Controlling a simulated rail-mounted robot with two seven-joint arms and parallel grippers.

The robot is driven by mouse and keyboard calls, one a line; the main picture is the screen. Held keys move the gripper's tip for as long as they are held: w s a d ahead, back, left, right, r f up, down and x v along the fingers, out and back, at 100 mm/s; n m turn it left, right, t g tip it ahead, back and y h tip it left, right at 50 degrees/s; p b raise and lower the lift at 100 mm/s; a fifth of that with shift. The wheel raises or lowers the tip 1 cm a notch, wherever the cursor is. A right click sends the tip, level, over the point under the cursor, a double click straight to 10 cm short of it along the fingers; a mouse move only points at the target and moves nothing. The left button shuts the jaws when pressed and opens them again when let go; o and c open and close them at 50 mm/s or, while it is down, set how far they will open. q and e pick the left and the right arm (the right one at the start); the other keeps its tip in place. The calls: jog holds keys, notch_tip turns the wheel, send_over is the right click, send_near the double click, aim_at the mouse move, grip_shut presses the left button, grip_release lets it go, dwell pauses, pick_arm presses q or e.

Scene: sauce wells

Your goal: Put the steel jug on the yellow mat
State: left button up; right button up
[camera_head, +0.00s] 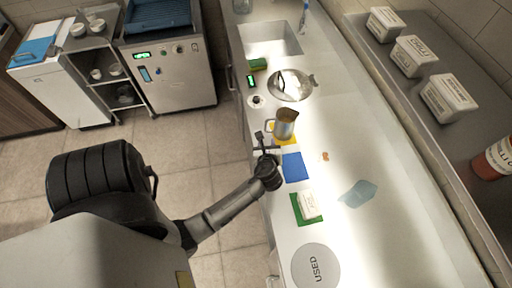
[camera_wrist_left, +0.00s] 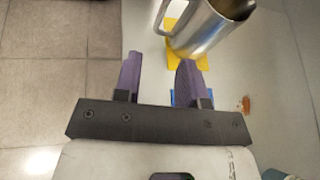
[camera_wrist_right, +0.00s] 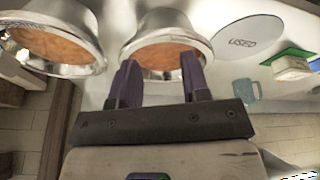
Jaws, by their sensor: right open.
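The steel jug (camera_head: 286,122) stands at the yellow mat (camera_head: 291,141) on the counter in the head view; its base appears to be on the mat. My left gripper (camera_head: 266,139) is open, just on the near-left side of the jug. In the left wrist view the jug (camera_wrist_left: 208,30) and its handle lie beyond the spread, empty fingertips (camera_wrist_left: 158,70), with the yellow mat (camera_wrist_left: 202,60) showing beneath. My right gripper (camera_wrist_right: 157,80) is open and empty, in front of a steel well of orange sauce (camera_wrist_right: 165,57).
A blue mat (camera_head: 295,167) lies beside the yellow mat, then a green mat (camera_head: 296,212) with a white tub (camera_head: 308,204). A round "USED" disc (camera_head: 316,266) and light-blue jug-shaped item (camera_head: 357,194) lie nearer.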

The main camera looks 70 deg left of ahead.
pick_arm(q)
jog(key=s+d+r+n+g+h, duration=0.1)
jog(key=s+d+r+n+h, duration=0.1)
jog(key=s+d+n+h, duration=1)
jog(key=s+d+n, duration=0.4)
jog(key=d+n, duration=0.3)
jog(key=d, duration=0.1)
jog(key=shift+s+d+r+n+g, duration=0.2)
jog(key=shift+d+r+n+g, duration=0.1)
jog(key=shift+r+g, duration=0.1)
